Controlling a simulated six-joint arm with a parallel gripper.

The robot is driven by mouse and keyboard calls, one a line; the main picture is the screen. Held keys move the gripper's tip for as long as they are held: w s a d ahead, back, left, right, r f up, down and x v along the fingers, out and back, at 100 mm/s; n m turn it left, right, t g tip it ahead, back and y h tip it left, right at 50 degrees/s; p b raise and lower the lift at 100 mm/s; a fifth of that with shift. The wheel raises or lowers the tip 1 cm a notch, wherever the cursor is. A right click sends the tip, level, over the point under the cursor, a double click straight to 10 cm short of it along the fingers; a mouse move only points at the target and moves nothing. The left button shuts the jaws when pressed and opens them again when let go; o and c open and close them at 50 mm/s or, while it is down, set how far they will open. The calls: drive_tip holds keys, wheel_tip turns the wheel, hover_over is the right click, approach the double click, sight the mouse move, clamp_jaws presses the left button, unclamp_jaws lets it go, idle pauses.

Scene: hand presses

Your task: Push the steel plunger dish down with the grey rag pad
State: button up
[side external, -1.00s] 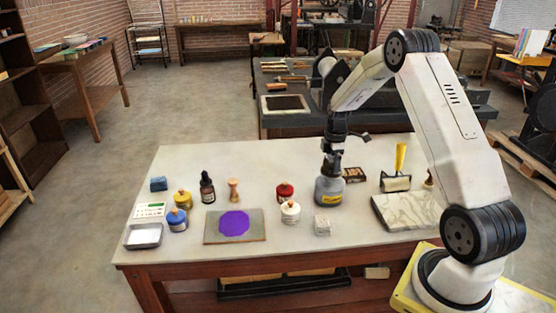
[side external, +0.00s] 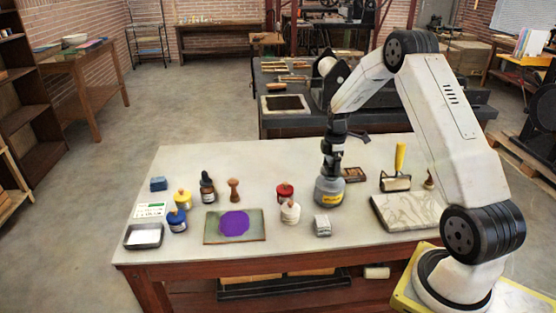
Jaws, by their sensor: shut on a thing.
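The plunger can (side external: 328,192) is a grey, rounded can with a yellow label. It stands upright on the pale bench, right of the middle. Its steel plunger dish is at the top, mostly hidden under my gripper. My gripper (side external: 332,172) points straight down onto the top of the can. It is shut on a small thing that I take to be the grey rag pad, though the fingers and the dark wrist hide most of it. I cannot tell how far the dish is pressed in. A pale grey folded block (side external: 322,226) lies on the bench in front of the can.
Red (side external: 285,192) and white (side external: 290,212) jars stand close left of the can. A board with a purple ink patch (side external: 235,226) lies further left. A brown box (side external: 354,174), a yellow-handled roller (side external: 398,178) and a marbled slab (side external: 405,213) are to the right.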

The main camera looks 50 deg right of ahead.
drive_tip(key=shift+f, duration=1)
idle(2.6)
drive_tip(key=shift+r, duration=3.6)
